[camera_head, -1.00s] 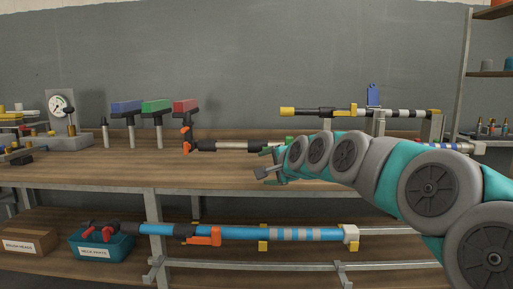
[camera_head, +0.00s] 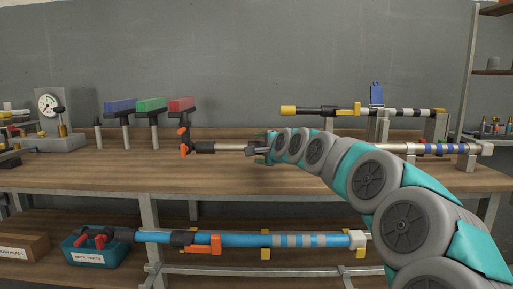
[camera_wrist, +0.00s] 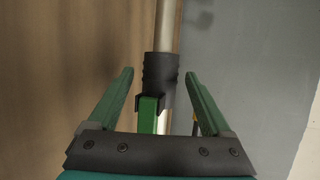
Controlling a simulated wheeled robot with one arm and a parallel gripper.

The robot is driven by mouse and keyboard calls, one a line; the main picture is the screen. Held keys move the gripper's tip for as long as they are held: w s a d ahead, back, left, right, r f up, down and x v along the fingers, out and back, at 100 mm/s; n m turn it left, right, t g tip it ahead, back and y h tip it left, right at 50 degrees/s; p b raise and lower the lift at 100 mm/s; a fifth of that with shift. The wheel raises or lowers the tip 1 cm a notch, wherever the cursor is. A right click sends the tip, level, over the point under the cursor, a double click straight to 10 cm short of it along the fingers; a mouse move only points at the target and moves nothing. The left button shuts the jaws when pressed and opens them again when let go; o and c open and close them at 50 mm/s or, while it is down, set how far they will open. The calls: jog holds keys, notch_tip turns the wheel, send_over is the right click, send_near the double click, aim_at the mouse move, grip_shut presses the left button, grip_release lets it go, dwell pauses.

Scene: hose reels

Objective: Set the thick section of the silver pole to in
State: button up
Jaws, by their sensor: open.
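The silver pole (camera_head: 232,147) lies level above the bench top, with a black and orange end at its left. Its right part (camera_head: 430,149) has blue bands and rests on a grey support. My gripper (camera_head: 258,149) is at the pole's middle, and my arm hides part of it. In the wrist view my gripper (camera_wrist: 158,77) is open, one green finger on each side of the pole. Between the fingers is a black collar (camera_wrist: 160,72) with a green lever (camera_wrist: 149,113); a bare silver tube (camera_wrist: 168,25) runs on beyond it. The fingers appear apart from the collar.
A yellow-tipped black and white pole (camera_head: 330,111) lies behind on supports. A blue pole (camera_head: 255,240) lies on the lower shelf beside a teal bin (camera_head: 88,258). Blue, green and red brush heads (camera_head: 152,105) stand at the back left. A gauge (camera_head: 47,104) stands further left.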

jog(key=shift+x, duration=1.25)
jog(key=shift+c, duration=0.4)
grip_shut()
